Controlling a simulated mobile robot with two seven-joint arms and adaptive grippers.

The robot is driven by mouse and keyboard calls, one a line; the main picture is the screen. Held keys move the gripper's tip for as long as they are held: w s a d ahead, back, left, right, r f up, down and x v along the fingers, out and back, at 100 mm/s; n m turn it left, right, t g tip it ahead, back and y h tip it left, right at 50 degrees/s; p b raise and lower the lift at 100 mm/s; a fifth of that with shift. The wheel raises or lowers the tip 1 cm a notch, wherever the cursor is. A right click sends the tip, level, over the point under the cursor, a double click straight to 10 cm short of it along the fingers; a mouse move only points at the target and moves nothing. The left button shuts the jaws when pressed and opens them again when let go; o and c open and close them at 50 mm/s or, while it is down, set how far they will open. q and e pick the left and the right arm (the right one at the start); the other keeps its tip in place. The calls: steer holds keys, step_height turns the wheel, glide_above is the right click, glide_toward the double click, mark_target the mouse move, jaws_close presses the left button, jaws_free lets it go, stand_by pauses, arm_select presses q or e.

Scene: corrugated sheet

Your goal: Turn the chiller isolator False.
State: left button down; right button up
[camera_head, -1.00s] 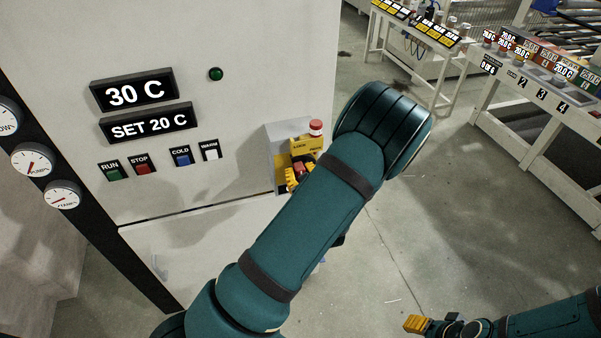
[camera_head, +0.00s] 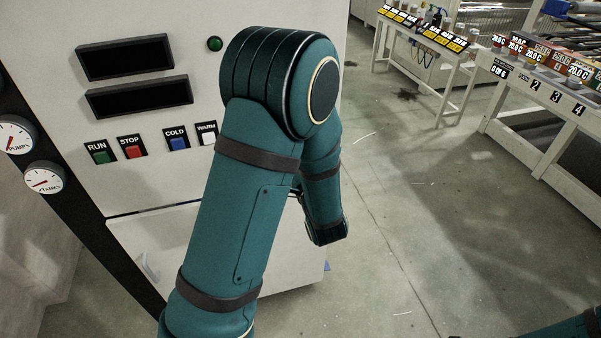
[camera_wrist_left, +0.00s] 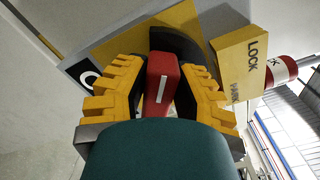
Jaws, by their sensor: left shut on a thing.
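The chiller isolator's red handle (camera_wrist_left: 162,85), with a white line along it, sits on a black round base on a yellow plate (camera_wrist_left: 175,22) in the left wrist view. My left gripper (camera_wrist_left: 160,68) is shut on this handle, one yellow ribbed finger on each side. A label with a white "O" (camera_wrist_left: 88,78) shows at the plate's left, partly hidden by a finger. In the head view my left arm hides the isolator and the left gripper. My right gripper is out of view.
A yellow block marked LOCK (camera_wrist_left: 252,62) and a red and white cylinder (camera_wrist_left: 280,70) stand close right of the handle. The cabinet has two dark displays (camera_head: 125,57) and RUN, STOP, COLD and WARM buttons. Benches (camera_head: 540,100) stand at the far right; open floor lies between.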

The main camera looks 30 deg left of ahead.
arm_select(q)
steer(key=n+b, duration=0.1)
steer(key=b, duration=0.1)
steer(key=f+n+b, duration=0.1)
steer(key=n+b, duration=0.1)
steer(key=shift+s+a+b, duration=0.1)
steer(key=shift+a+b, duration=0.05)
steer(key=shift+b, duration=0.15)
steer(key=n+b, duration=0.2)
steer(key=b, duration=0.1)
steer(key=shift+n+b, duration=0.9)
steer(key=shift+b, duration=0.2)
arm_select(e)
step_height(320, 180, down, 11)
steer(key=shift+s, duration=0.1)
arm_select(q)
steer(key=c, duration=0.7)
jaws_free()
steer(key=shift+c, duration=0.2)
steer(key=shift+s, duration=0.1)
steer(key=v, duration=0.7)
